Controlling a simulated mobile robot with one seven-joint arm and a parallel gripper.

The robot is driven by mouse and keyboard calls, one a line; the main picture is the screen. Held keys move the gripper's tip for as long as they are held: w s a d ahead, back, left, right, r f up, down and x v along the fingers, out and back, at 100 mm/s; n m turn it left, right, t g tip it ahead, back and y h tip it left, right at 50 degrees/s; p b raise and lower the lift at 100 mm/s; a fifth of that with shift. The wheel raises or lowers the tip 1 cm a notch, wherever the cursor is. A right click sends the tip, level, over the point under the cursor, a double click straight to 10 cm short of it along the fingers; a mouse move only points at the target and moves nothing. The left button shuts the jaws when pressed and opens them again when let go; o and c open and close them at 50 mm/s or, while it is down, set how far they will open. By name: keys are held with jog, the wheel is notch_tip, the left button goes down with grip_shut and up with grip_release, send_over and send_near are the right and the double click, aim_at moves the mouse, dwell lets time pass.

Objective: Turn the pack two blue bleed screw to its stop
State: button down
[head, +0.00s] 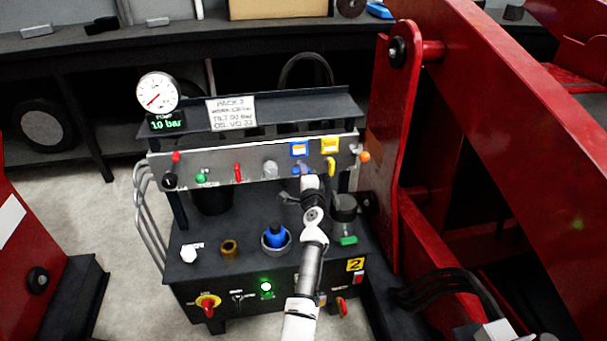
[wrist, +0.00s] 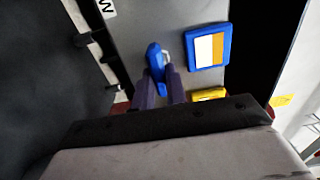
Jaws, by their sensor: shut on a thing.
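The blue bleed screw (wrist: 155,62) stands on the grey panel of pack two (head: 225,172) and shows as a blue handle in the wrist view. My gripper (wrist: 160,80) is shut on it, with a finger on each side of the handle's lower part. In the head view my gripper (head: 305,176) reaches up to the panel just below a blue tag (head: 299,149), and it hides most of the screw. The gauge (head: 158,93) above the panel has a green readout of 10 bar.
A yellow tag (head: 330,145) and yellow handle (head: 331,165) sit close right of my gripper. A blue-capped part (head: 276,235) stands on the shelf below. A red frame (head: 400,150) rises at right.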

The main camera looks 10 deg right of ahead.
jog(key=c, duration=1.4)
grip_release()
jog(key=shift+c, duration=0.2)
jog(key=shift+s, duration=0.1)
jog(key=s, duration=1.3)
jog(key=shift+s, duration=0.35)
